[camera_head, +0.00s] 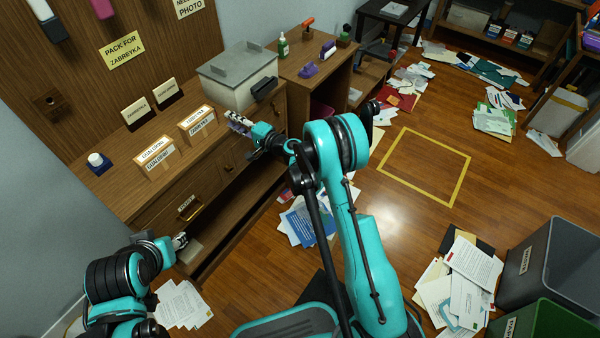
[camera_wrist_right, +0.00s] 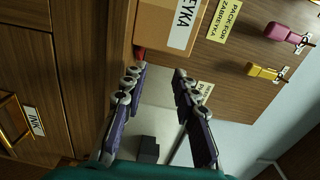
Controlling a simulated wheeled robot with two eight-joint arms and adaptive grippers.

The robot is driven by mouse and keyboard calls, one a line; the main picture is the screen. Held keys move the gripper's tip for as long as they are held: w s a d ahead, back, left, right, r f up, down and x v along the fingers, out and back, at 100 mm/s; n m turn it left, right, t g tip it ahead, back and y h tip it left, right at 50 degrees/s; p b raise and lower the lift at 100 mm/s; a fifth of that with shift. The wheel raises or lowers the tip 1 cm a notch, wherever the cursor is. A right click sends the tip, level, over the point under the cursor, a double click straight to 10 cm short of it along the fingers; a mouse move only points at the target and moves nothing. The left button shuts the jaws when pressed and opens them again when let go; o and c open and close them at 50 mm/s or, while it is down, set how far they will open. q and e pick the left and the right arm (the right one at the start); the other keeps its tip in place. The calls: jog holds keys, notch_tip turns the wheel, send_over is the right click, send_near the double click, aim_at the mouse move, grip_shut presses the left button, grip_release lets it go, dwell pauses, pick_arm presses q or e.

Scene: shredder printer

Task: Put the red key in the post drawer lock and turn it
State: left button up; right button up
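My right gripper (camera_head: 238,122) is over the counter edge beside the grey lidded box, above the drawer fronts. In the right wrist view its two fingers (camera_wrist_right: 160,70) stand apart with a gap between the tips. A small red thing (camera_wrist_right: 140,52) shows at the left fingertip, below a labelled cardboard box; I cannot tell whether it is the red key or whether the finger touches it. The drawer front (camera_head: 190,205) has a brass handle and a small label; a labelled drawer with a brass handle (camera_wrist_right: 14,118) shows in the wrist view. No lock is clear. My left gripper (camera_head: 180,241) is low before the cabinet.
Small labelled boxes (camera_head: 155,157) and a white-capped bottle (camera_head: 97,161) stand on the counter. A grey lidded box (camera_head: 236,78) is behind my right gripper. Yellow (camera_wrist_right: 266,72) and pink (camera_wrist_right: 285,32) tagged items hang on the board. Papers litter the floor.

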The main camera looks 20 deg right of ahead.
jog(key=s+d+r+n+g+h, duration=0.1)
jog(key=s+r+n+g+h, duration=0.15)
jog(key=s+r, duration=0.5)
jog(key=s+d+r+n+g+h, duration=0.15)
jog(key=s+r+n, duration=0.3)
jog(key=s, duration=0.55)
jog(key=s+d+f+n+g+h, duration=0.1)
jog(key=s+d, duration=0.5)
jog(key=s, duration=0.6)
jog(key=s+d+f+n+g+h, duration=0.2)
jog(key=s+d+h, duration=0.3)
jog(key=s, duration=0.7)
jog(key=shift+d+f+h, duration=0.4)
jog(key=shift+d+f, duration=0.05)
jog(key=shift+d, duration=0.15)
